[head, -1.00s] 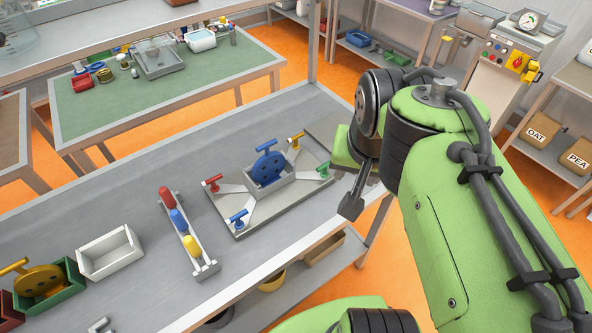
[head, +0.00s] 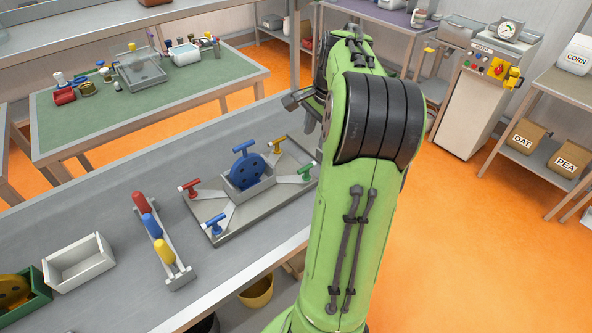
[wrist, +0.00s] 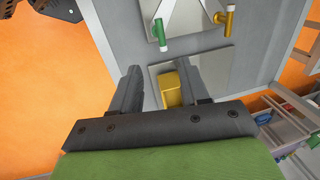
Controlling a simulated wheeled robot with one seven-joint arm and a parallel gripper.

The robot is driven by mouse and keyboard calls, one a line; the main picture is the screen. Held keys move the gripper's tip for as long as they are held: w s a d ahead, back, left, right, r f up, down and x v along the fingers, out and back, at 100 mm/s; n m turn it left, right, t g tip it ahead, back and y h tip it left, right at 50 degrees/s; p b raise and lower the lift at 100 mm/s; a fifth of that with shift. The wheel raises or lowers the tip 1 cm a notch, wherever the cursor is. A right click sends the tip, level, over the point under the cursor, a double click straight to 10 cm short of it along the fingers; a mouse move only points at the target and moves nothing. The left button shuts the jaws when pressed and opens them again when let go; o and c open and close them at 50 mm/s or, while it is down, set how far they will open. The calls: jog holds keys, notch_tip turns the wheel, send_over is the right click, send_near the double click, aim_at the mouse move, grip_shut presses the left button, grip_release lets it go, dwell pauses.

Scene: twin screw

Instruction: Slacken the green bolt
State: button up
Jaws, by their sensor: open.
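The green bolt (head: 306,172) stands at the right corner of a grey fixture plate (head: 236,228), close to my arm. It also shows in the wrist view (wrist: 160,33), above and ahead of my fingertips. My gripper (wrist: 158,74) is open and empty, apart from the green bolt. In the head view my arm hides most of the gripper. A yellow block (wrist: 173,90) on a grey plate shows between and below the fingers; I cannot tell its height. The yellow bolt (head: 278,145) is at the fixture's back corner, with red (head: 189,186) and blue (head: 214,223) bolts on the left side.
A blue disc (head: 246,166) stands in a grey box at the fixture's middle. A rack with red, blue and yellow handles (head: 165,250), a white bin (head: 80,264) and a green box (head: 38,300) stand to the left. Bare bench top lies behind the fixture.

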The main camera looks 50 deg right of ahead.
aim_at(308, 167)
jog(key=w+f+b, duration=0.1)
jog(key=f, duration=0.3)
jog(key=f+b, duration=0.1)
jog(key=f, duration=0.4)
jog(key=w+f+b, duration=0.1)
jog(key=f, duration=0.4)
jog(key=shift+w+d+f+b, duration=0.2)
jog(key=shift+w+d+b, duration=0.05)
jog(key=shift+w+b, duration=0.1)
grip_shut()
